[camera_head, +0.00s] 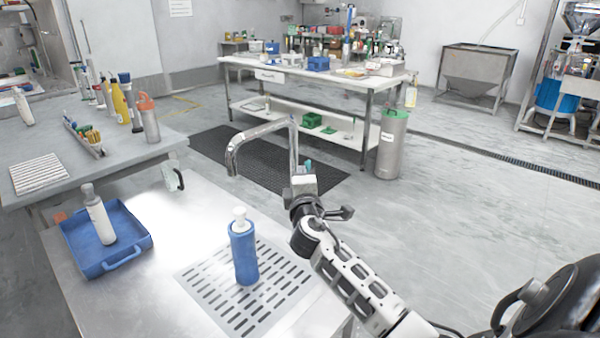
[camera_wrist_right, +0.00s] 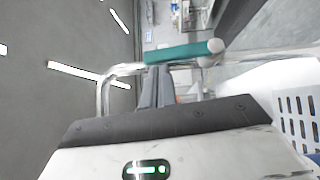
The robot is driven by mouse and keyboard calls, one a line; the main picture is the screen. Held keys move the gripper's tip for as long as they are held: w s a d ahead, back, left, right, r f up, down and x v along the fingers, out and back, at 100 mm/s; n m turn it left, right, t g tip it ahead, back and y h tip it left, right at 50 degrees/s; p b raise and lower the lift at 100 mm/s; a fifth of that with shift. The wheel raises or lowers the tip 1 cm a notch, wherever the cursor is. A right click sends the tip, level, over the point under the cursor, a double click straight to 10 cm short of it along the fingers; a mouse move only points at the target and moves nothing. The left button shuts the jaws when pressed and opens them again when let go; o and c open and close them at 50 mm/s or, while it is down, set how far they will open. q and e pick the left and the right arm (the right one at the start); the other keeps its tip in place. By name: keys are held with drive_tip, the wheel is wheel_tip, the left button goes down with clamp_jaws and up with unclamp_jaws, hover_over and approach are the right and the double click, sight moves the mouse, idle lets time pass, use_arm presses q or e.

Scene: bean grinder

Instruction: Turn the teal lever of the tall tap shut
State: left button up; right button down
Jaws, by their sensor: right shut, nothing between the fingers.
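The tall chrome tap (camera_head: 293,140) rises beside the steel counter, its spout bending left and down. Its teal lever (camera_head: 308,165) barely shows in the head view, mostly hidden by the tap body and my right gripper. In the right wrist view the teal lever (camera_wrist_right: 180,53) lies crosswise just beyond my fingertips, and the chrome spout (camera_wrist_right: 103,90) bends at left. My right gripper (camera_wrist_right: 158,70) is shut and empty, its tips close to the lever's underside in the picture; I cannot tell whether they touch. My left gripper is out of view.
A blue bottle with a white top (camera_head: 244,252) stands on the slotted drain plate (camera_head: 205,300). A blue tray (camera_head: 125,262) holds a white bottle (camera_head: 100,220) at left. A side table (camera_head: 60,145) carries several bottles. Open floor (camera_head: 480,200) lies to the right.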

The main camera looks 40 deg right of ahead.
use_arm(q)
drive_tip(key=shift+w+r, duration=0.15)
use_arm(e)
drive_tip(key=shift+d+r, duration=0.1)
drive_tip(key=shift+d, duration=0.1)
idle(0.3)
use_arm(q)
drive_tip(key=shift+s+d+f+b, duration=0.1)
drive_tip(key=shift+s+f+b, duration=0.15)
drive_tip(key=shift+b, duration=0.35)
use_arm(e)
drive_tip(key=w+a+v, duration=0.1)
drive_tip(key=v, duration=0.5)
drive_tip(key=a+r+v, duration=0.1)
drive_tip(key=v, duration=0.6)
drive_tip(key=shift+w+a, duration=0.25)
drive_tip(key=shift+w, duration=0.15)
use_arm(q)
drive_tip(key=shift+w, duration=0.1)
use_arm(e)
drive_tip(key=shift+f, duration=0.1)
